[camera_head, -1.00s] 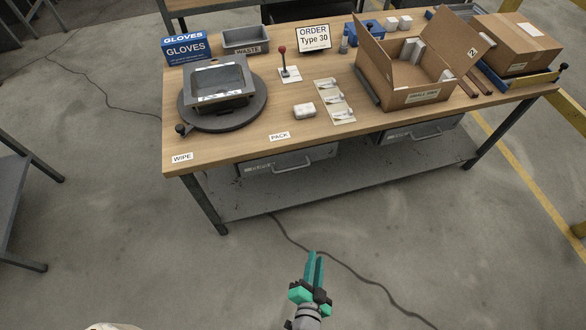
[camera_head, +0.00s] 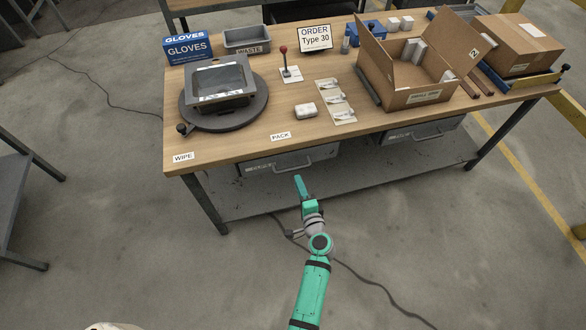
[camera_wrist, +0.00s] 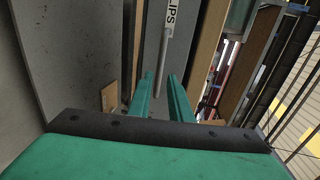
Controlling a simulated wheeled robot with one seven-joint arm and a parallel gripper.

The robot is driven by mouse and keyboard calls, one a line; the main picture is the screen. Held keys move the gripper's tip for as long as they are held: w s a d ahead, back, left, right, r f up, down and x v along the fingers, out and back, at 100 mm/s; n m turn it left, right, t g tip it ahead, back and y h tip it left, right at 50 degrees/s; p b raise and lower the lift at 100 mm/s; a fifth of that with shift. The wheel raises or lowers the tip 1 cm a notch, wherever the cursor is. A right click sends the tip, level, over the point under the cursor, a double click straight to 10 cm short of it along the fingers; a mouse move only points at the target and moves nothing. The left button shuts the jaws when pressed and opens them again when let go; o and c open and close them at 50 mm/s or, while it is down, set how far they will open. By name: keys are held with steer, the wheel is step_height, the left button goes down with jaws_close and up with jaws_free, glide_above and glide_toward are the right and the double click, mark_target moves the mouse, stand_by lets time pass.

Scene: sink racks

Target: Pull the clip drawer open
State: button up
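The clip drawer (camera_head: 262,166) is a grey drawer under the left part of the bench, with a bar handle (camera_head: 294,168). It looks shut. In the wrist view its front (camera_wrist: 152,30) stands sideways, with a partly cut-off label ending in "IPS" (camera_wrist: 172,12). My gripper (camera_head: 297,178) is just in front of the handle in the head view. In the wrist view my gripper (camera_wrist: 160,76) has its two green fingers apart, with nothing held. The grey handle bar (camera_wrist: 162,62) shows beyond and between the fingertips. I cannot tell whether they touch it.
The wooden bench top (camera_head: 230,150) overhangs the drawer. A second grey drawer (camera_head: 420,131) is under the bench to the right. A grey lower shelf (camera_head: 350,182) lies below. A cable (camera_head: 360,275) runs over the floor. The floor in front of the bench is otherwise clear.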

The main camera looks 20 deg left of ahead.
mark_target(293, 168)
steer(key=x, duration=0.8)
steer(key=shift+w+a+f, duration=0.1)
steer(key=shift+w+a, duration=0.05)
steer(key=shift+w, duration=0.05)
steer(key=shift+w, duration=0.1)
jaws_close()
